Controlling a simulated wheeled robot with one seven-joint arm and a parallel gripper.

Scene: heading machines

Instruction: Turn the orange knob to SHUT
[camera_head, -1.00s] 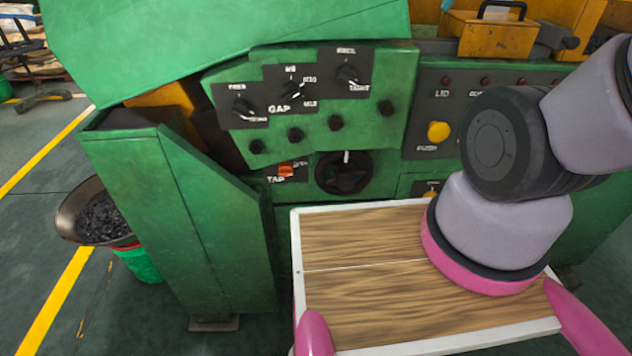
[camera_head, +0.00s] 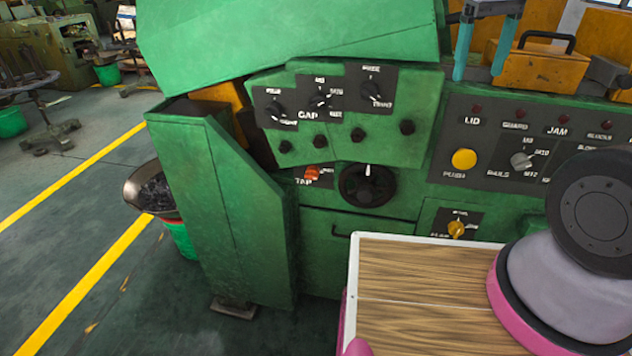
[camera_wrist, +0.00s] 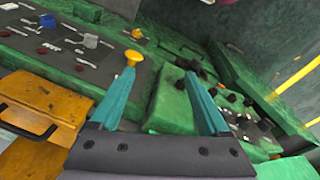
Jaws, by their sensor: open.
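The orange knob (camera_head: 312,172) is small and sits on a dark plate marked TAP, low on the green machine front, left of a black handwheel (camera_head: 367,185). Its pointer direction is too small to read. My gripper (camera_head: 479,76) has two teal fingers, apart and empty, hanging at the upper right of the head view, well above and right of the knob. In the wrist view the spread fingers (camera_wrist: 160,72) have nothing between them.
A yellow PUSH button (camera_head: 464,159), a grey selector (camera_head: 521,160) and a yellow-orange knob (camera_head: 456,229) lie right of the handwheel. Black GAP knobs (camera_head: 320,101) sit above. An orange toolbox (camera_head: 538,66) stands on top. A green post (camera_head: 225,200) juts out at left.

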